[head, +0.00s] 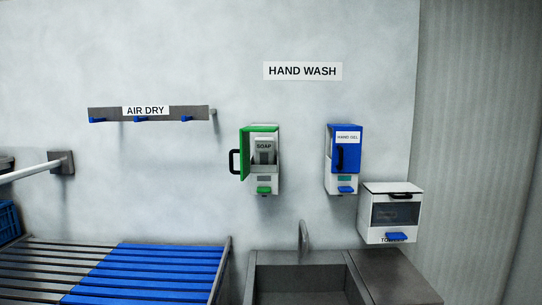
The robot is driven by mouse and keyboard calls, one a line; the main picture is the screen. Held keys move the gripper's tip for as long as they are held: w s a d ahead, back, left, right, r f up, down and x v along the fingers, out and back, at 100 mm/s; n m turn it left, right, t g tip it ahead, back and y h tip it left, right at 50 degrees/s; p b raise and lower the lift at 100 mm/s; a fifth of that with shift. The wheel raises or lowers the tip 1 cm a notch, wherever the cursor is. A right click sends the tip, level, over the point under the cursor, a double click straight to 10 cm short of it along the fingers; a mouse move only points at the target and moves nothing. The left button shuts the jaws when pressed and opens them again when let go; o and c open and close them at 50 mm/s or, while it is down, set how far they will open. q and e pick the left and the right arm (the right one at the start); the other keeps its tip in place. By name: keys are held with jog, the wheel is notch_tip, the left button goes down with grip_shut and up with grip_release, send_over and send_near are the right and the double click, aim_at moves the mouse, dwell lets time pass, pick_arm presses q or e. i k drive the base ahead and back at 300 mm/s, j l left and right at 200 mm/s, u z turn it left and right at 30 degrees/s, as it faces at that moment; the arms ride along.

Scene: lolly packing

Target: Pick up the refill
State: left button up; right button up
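A grey pack labelled "SOAP" (264,151) sits inside the green and white soap dispenser (264,185) on the wall. The dispenser's green door stands open to the left, with its black handle (234,162) at the side. A blue and white "HAND GEL" dispenser (342,160) hangs to its right with its front cover shut. I cannot tell which pack, if any, is the refill. Neither of my grippers shows in the head view.
A metal sink (305,256) with a tap (303,236) is below the dispensers. A white towel box (380,189) hangs at right. A slatted rack with blue slats (150,270) is at lower left. An "AIR DRY" hook rail (185,112) and a white bar (30,172) are on the left.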

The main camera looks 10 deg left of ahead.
aim_at(263, 147)
jog(key=i+l+u, duration=0.1)
jog(key=l, duration=0.35)
jog(key=i+l+u, duration=0.1)
jog(key=l, duration=0.35)
jog(key=i+l+u, duration=0.2)
jog(key=i+l, duration=0.5)
